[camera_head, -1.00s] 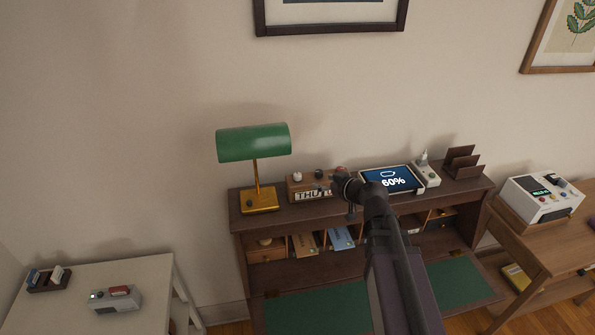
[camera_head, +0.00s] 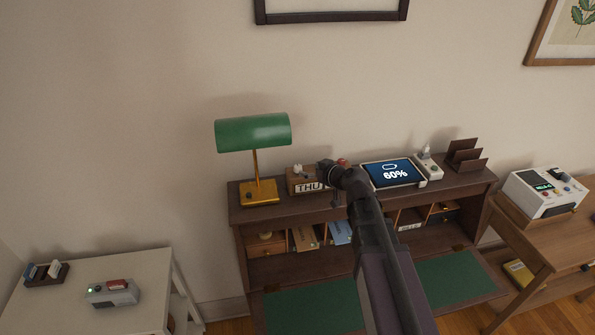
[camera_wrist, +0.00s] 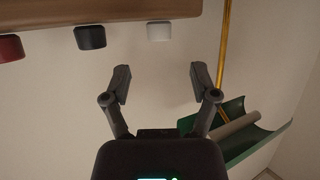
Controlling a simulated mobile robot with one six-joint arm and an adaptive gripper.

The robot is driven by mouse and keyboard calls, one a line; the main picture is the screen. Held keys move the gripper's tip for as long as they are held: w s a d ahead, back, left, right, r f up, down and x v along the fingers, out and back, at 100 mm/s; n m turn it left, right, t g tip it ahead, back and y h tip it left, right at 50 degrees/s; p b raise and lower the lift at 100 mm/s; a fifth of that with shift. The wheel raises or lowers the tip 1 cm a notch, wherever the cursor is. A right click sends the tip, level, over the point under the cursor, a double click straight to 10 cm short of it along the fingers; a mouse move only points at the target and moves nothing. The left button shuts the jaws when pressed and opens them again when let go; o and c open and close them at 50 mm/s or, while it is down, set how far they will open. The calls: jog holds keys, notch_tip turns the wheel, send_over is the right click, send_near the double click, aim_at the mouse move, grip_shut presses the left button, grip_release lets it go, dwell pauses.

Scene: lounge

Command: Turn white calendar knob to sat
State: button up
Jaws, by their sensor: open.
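The wooden calendar (camera_head: 301,181) stands on top of the desk and its front reads THU; my arm covers its right part. The white knob (camera_head: 297,168) is on the calendar's top at the left. In the wrist view the white knob (camera_wrist: 159,31) sticks out of the calendar's wooden edge (camera_wrist: 110,11), with a black knob (camera_wrist: 91,36) and a red knob (camera_wrist: 10,47) to its left. My gripper (camera_wrist: 160,80) is open and empty, its fingertips short of the white knob and apart from it. In the head view my gripper (camera_head: 327,172) is over the calendar.
A green-shaded lamp with a brass stem (camera_head: 255,163) stands left of the calendar, and its stem shows in the wrist view (camera_wrist: 222,45). A wall is close behind the desk.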

aim_at(299, 167)
jog(key=shift+b+x, duration=1.15)
jog(key=shift+x, duration=2.35)
jog(key=shift+f, duration=0.1)
grip_shut()
jog(key=shift+a, duration=0.15)
